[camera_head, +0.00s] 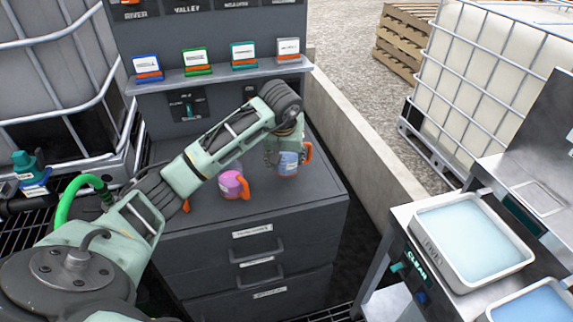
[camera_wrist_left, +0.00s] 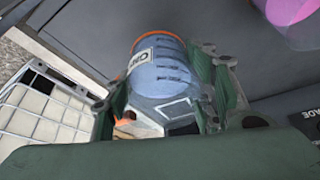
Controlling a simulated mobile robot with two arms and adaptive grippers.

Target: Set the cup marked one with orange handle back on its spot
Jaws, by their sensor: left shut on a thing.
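The blue cup (camera_head: 289,166) has an orange handle on its right side and an orange band at its lower end. My right gripper is in neither view.
A pink-purple cup (camera_head: 232,185) with an orange handle stands to the left on the cabinet top. A shelf (camera_head: 220,76) with several coloured label blocks is behind. A low concrete wall (camera_head: 355,140) runs along the right. A liquid-filled tray (camera_head: 470,238) sits at far right.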

